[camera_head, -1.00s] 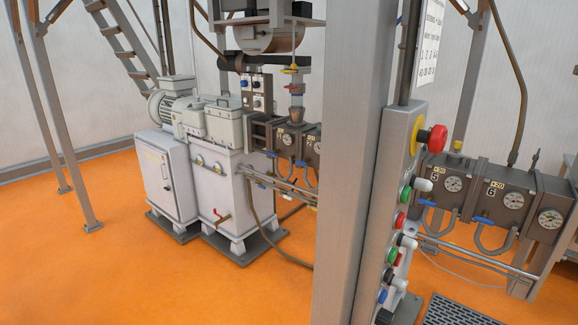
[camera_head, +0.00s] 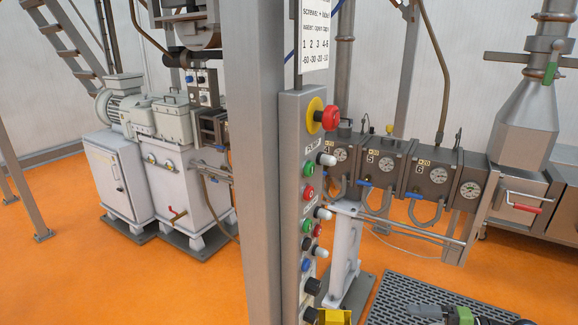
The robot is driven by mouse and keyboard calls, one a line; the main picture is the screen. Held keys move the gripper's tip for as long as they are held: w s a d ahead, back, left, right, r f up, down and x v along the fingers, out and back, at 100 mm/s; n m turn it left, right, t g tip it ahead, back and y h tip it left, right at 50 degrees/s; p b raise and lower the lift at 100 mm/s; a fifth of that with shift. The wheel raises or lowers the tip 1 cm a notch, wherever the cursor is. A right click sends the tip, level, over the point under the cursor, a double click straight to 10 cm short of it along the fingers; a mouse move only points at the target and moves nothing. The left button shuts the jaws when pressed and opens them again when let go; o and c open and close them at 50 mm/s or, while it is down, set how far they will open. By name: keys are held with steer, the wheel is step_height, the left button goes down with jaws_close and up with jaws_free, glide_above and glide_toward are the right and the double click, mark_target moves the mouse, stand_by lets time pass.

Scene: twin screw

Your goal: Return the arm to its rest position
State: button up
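No part that I can clearly recognise as my gripper shows in the head view. A dark grey and green part (camera_head: 461,315) pokes in at the bottom edge on the right, mostly cut off. I cannot tell whether it is part of my arm or a separate thing. My arm's pose and anything held in the gripper cannot be seen.
A grey post (camera_head: 256,170) stands close in front, with a control panel (camera_head: 293,150) and red emergency button (camera_head: 330,118) beside it. Behind stand the extruder barrel (camera_head: 400,168), white cabinet (camera_head: 115,180) and hopper (camera_head: 525,120). A grating (camera_head: 400,290) lies right; orange floor (camera_head: 100,280) is open left.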

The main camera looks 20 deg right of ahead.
steer(key=w+a+r+n+g+h, duration=0.3)
steer(key=a+g, duration=0.2)
steer(key=a, duration=0.5)
steer(key=w+a+r+n+g+h, duration=0.3)
steer(key=w+a+r+n+g, duration=0.15)
steer(key=a, duration=0.55)
steer(key=s+a+r+n+h, duration=0.2)
steer(key=s+a+r+h, duration=0.2)
steer(key=s+a, duration=0.3)
steer(key=s+a+r+n+t+h, duration=0.2)
steer(key=s+r+n+t, duration=0.1)
steer(key=s, duration=0.5)
steer(key=shift+s+r+t, duration=0.25)
steer(key=shift+s+t, duration=0.15)
steer(key=shift+t, duration=0.45)
